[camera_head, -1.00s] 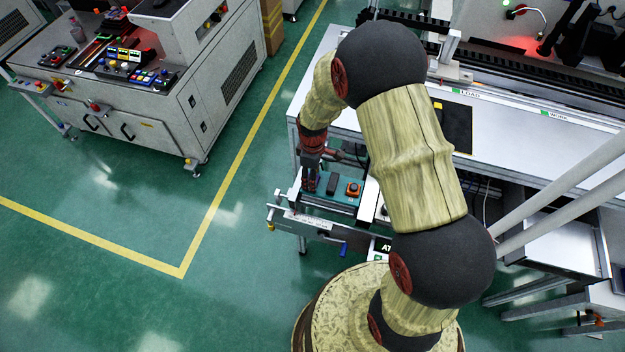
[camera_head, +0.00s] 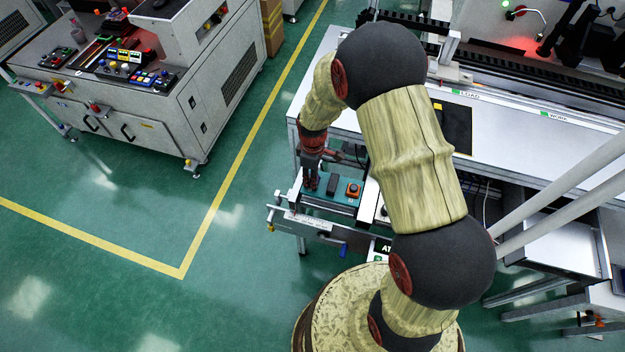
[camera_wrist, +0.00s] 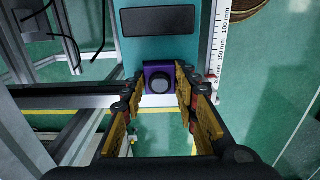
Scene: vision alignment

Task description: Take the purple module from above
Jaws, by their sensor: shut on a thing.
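The purple module (camera_wrist: 147,72), with a round grey lens-like face, is at the near end of a teal tray (camera_wrist: 125,50) in the wrist view. My gripper (camera_wrist: 159,90) has its yellow-brown fingers on either side of the module and is shut on it. In the head view my gripper (camera_head: 311,184) points down at the left end of the teal tray. I cannot make out the purple module there. I cannot tell whether the module still touches the tray.
A dark rectangular block (camera_head: 332,184) and an orange module (camera_head: 353,190) sit on the tray to the right of my gripper. A white ruler strip (camera_wrist: 222,45) runs alongside in the wrist view. A white workbench (camera_head: 480,130) stands behind.

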